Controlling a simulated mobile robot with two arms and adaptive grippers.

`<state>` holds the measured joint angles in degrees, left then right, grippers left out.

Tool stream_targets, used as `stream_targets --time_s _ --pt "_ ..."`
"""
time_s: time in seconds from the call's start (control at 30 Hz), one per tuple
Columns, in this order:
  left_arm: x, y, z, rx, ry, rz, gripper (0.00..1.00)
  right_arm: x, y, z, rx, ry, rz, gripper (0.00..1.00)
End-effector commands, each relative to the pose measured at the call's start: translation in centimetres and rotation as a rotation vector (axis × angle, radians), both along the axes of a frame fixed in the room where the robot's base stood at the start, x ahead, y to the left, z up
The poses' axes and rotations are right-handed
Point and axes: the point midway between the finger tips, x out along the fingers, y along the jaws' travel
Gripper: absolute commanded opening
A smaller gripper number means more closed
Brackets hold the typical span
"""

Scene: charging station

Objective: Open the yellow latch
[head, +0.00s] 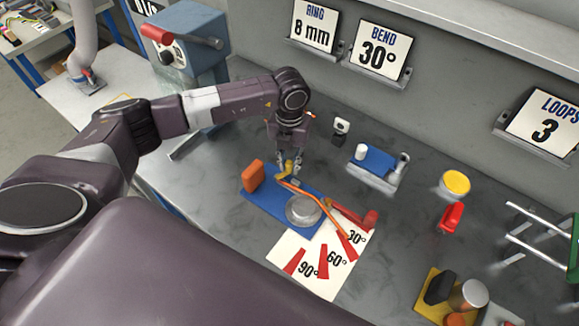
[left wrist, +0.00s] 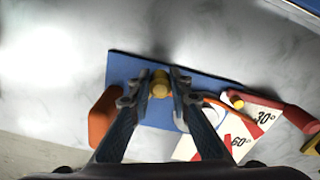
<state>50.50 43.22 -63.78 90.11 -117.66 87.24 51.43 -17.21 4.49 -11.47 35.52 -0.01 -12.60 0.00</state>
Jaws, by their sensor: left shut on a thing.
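The yellow latch (head: 284,172) sits near the far end of a blue bending fixture (head: 262,207) on the grey workbench. In the left wrist view its round yellow top (left wrist: 160,84) shows between the fingers. My left gripper (head: 289,163) points down at it from above and is shut on it, a finger on each side. The fingers partly hide the latch. An orange block (head: 253,175) stands at the fixture's left end. A round metal disc (head: 303,210) and a thin orange rod (head: 310,194) lie to the right of the latch. My right gripper is not in view.
A red lever (head: 353,215) lies beside the fixture, over a white angle card (head: 318,277). A blue device (head: 377,162), a yellow-topped tin (head: 455,184) and a red object (head: 451,217) stand to the right. A blue machine (head: 188,50) stands behind left.

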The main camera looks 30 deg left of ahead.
Motion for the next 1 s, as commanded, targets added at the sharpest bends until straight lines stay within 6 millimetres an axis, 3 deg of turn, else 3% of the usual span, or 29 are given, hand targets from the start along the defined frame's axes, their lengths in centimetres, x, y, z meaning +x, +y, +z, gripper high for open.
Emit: stream_targets --time_s 0.1,1.0 --pt "0.1 0.0 -0.4 0.000 -0.005 -0.112 0.00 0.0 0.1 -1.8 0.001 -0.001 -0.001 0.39" --pt "0.1 -0.2 -0.2 0.000 -0.004 -0.925 0.00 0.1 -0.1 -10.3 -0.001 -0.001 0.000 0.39"
